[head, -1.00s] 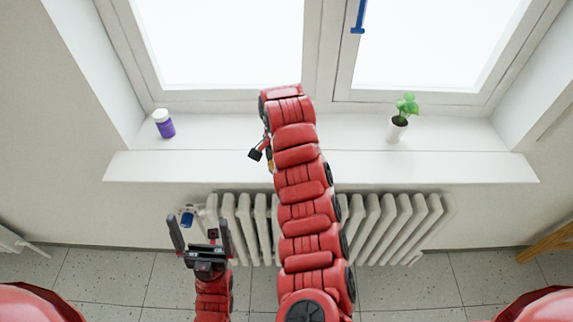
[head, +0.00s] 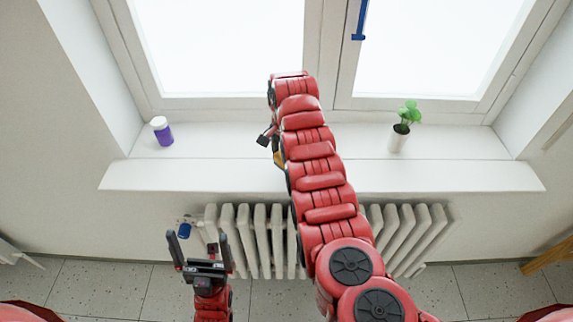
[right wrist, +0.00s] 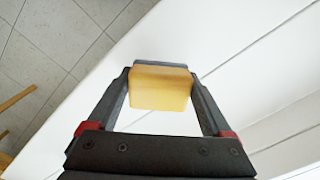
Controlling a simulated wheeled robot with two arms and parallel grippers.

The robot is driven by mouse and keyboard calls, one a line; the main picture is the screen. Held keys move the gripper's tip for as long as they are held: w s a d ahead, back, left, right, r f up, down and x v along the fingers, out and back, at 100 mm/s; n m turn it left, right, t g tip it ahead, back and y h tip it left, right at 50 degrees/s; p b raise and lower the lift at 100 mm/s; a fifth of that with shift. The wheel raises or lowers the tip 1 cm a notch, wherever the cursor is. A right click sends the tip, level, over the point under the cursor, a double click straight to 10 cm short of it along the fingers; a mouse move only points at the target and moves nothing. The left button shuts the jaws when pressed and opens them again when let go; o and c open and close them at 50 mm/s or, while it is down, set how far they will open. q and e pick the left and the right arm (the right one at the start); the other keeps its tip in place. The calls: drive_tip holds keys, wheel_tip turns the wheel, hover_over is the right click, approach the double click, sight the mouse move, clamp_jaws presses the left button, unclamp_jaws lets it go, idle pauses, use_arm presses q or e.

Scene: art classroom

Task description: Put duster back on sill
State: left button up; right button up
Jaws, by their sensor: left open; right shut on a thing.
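The duster (right wrist: 160,88) is a yellow block with a grey-blue layer on its far side in the right wrist view. My right gripper (right wrist: 158,80) is shut on it, a finger on each side. In the head view my right gripper (head: 268,137) is over the white window sill (head: 225,150), left of centre, mostly hidden by my red arm. Only a sliver of the duster (head: 278,157) shows there. I cannot tell whether it touches the sill. My left gripper (head: 201,252) is open and empty, low in front of the radiator.
A purple bottle with a white cap (head: 162,131) stands at the sill's left end. A potted plant (head: 399,132) stands on the right part. A white radiator (head: 265,235) is below. The sill is clear between bottle and gripper.

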drive_tip(key=shift+w+d, duration=0.2)
drive_tip(key=shift+w, duration=0.15)
drive_tip(key=shift+w+r, duration=0.2)
drive_tip(key=shift+w, duration=0.05)
wheel_tip(320, 180, down, 3)
drive_tip(key=shift+r+p, duration=0.1)
drive_tip(key=shift+p, duration=0.6)
drive_tip(key=shift+s+f, duration=0.1)
drive_tip(key=shift+f, duration=0.35)
drive_tip(key=o, duration=1.5)
drive_tip(key=shift+f, duration=0.1)
drive_tip(key=shift+o, duration=0.2)
